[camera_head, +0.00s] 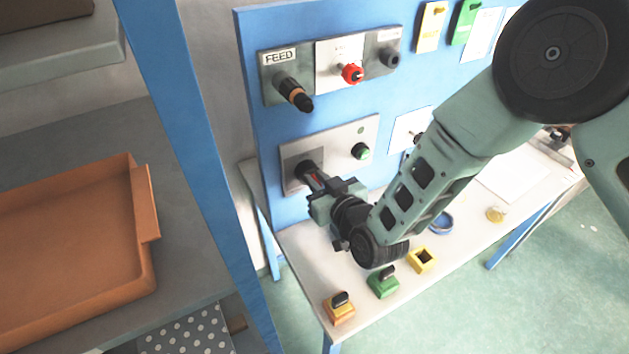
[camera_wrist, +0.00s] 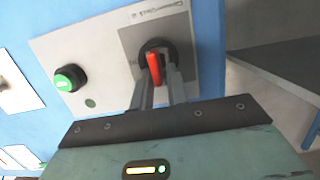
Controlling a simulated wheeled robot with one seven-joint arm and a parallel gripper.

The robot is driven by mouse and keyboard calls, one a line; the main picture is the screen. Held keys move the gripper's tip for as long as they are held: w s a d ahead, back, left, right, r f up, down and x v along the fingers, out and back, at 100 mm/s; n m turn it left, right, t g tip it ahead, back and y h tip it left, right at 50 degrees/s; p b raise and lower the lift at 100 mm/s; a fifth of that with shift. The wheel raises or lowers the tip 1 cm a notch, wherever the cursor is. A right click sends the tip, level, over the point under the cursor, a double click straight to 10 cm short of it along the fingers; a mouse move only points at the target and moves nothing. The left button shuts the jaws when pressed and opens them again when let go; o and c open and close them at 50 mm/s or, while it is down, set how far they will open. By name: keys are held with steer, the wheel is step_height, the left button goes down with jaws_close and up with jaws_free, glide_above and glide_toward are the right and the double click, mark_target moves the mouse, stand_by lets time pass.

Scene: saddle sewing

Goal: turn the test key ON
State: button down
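A red handle (camera_wrist: 154,68) on a black round rotary switch (camera_wrist: 165,47) sits on a dark grey plate at the end of a light panel. No readable label marks it as the test key. My gripper (camera_wrist: 161,75) points at this switch, its two fingers close on either side of the handle. I cannot tell whether both fingers touch it. In the head view my gripper (camera_head: 313,176) reaches the left end of the lower panel (camera_head: 340,134) and hides most of the switch. A small switch (camera_head: 416,138) on a white plate stands to the right.
A green button (camera_head: 361,151) is beside the switch, also in the wrist view (camera_wrist: 69,78). Green (camera_head: 383,284) and orange (camera_head: 339,308) blocks stand on the bench. A blue post (camera_head: 190,150) rises at left.

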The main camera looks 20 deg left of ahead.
steer(key=shift+w+d+f+m+b, duration=0.15)
steer(key=shift+w+d+m+b, duration=0.05)
steer(key=shift+m+b, duration=0.9)
steer(key=shift+m+g, duration=0.3)
steer(key=shift+w+m+y+b, duration=0.1)
steer(key=shift+m+y+b, duration=0.25)
steer(key=shift+b, duration=0.35)
steer(key=shift+d+m+b, duration=0.1)
steer(key=shift+m+b, duration=0.7)
steer(key=shift+m, duration=0.15)
steer(key=shift+g, duration=0.3)
steer(key=shift+y, duration=0.25)
